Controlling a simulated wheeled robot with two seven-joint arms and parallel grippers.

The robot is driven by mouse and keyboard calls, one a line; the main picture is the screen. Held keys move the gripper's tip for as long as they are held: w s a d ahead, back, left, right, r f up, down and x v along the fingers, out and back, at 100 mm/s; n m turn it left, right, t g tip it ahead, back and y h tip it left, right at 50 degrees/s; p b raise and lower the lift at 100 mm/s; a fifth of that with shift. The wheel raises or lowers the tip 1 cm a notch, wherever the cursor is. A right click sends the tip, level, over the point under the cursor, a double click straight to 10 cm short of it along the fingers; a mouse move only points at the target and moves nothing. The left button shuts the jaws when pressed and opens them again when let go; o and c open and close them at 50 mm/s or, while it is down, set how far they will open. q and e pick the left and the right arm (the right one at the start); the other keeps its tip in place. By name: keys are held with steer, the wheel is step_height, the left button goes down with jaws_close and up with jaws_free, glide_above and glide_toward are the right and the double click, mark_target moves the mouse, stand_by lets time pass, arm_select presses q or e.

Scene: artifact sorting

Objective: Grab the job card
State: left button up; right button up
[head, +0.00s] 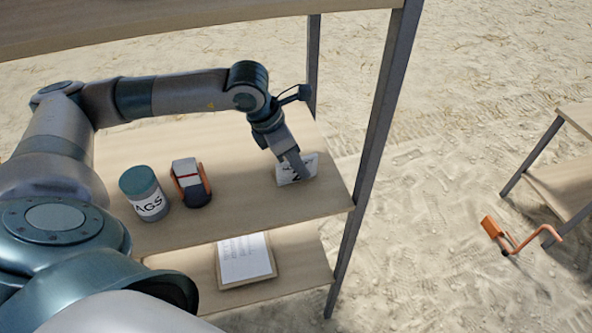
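A board with a printed white sheet (243,262) lies on the lower shelf. My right gripper is not in view.
A green-lidded jar (143,194) with a label reading "AGS" and a dark, orange and white object (190,182) stand left on the middle shelf. A grey rack post (366,150) rises right of the card. An orange-handled tool (505,237) is on the sand.

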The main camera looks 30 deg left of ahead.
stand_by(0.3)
arm_select(q)
jaws_close()
stand_by(0.6)
